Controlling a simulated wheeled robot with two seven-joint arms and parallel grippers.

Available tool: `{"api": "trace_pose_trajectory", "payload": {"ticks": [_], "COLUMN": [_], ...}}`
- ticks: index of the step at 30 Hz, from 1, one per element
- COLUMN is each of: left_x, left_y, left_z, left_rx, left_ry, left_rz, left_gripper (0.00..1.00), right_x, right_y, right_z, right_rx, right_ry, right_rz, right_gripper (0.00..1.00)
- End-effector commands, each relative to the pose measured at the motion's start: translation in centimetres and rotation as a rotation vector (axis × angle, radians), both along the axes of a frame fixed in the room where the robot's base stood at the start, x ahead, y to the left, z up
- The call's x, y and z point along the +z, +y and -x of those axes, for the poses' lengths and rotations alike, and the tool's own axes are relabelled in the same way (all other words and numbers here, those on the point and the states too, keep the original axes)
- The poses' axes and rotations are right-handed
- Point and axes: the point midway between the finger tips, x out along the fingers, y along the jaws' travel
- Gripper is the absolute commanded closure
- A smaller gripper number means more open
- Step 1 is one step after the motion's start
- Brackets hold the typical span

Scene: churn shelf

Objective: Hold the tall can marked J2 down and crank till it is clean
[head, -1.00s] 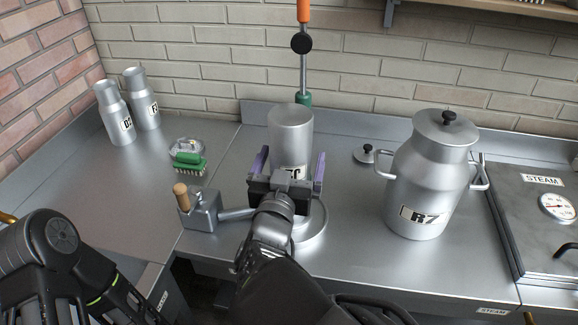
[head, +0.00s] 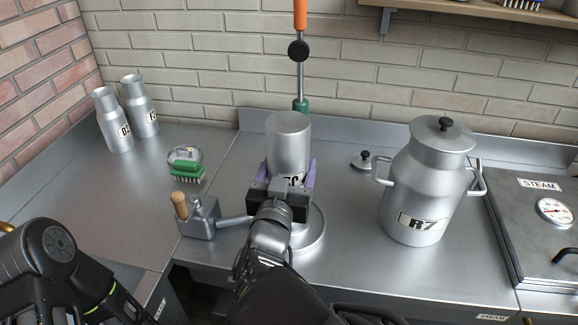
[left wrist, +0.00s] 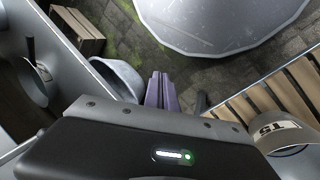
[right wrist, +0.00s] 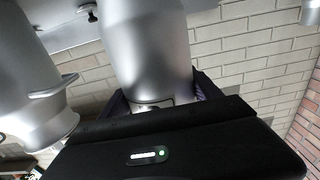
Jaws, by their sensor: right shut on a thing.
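A tall grey can (head: 288,140) stands on the round base (head: 312,238) with its wide, smooth end up. Its label is mostly hidden behind my right gripper, so I cannot read J2 on it. My right gripper (head: 284,178) is shut on this can, purple fingers on either side; the can also shows in the right wrist view (right wrist: 147,50). The crank unit (head: 201,219) with its wooden handle (head: 179,204) stands left of the base, joined to it by a pipe. My left gripper (left wrist: 161,90) is shut and empty, away from the crank; its fingers are outside the head view.
A lidded can marked R7 (head: 415,190) stands to the right, with a small lid (head: 362,161) behind it. A STEAM chest (head: 535,225) is far right. A green brush (head: 187,168) and two cans (head: 113,122) (head: 141,108) are at left. The left counter front is clear.

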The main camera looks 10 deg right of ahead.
Motion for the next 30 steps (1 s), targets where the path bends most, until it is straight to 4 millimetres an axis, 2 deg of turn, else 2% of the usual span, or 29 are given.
{"api": "trace_pose_trajectory", "payload": {"ticks": [1,8,14,20,23,26,28,30], "left_x": [0.0,0.0,0.2,1.9,3.8,6.8,9.6,12.8], "left_y": [0.0,0.0,0.0,-0.1,-0.3,-0.4,-0.4,-0.4], "left_z": [0.0,0.0,-0.4,-2.6,-4.3,-6.2,-7.4,-8.4], "left_rx": [0.000,0.000,-0.013,-0.091,-0.162,-0.246,-0.308,-0.368], "left_ry": [0.000,0.000,0.000,0.021,0.040,0.066,0.088,0.110], "left_rz": [0.000,0.000,-0.001,-0.007,-0.017,-0.036,-0.054,-0.075], "left_gripper": [1.00,1.00,0.84,0.68,0.60,0.52,0.46,0.45], "right_x": [0.0,0.0,0.0,0.0,0.0,0.0,0.0,0.0], "right_y": [0.0,0.0,0.0,0.0,0.0,0.0,0.0,0.0], "right_z": [0.0,0.0,0.0,0.0,0.0,0.0,0.0,0.0], "right_rx": [0.000,0.000,0.000,0.000,0.000,0.000,0.000,0.000], "right_ry": [0.000,0.000,0.000,0.000,0.000,0.000,0.000,0.000], "right_rz": [0.000,0.000,0.000,0.000,0.000,0.000,0.000,0.000], "right_gripper": [0.70,0.89,0.89,0.89,0.89,0.89,0.89,0.89]}}
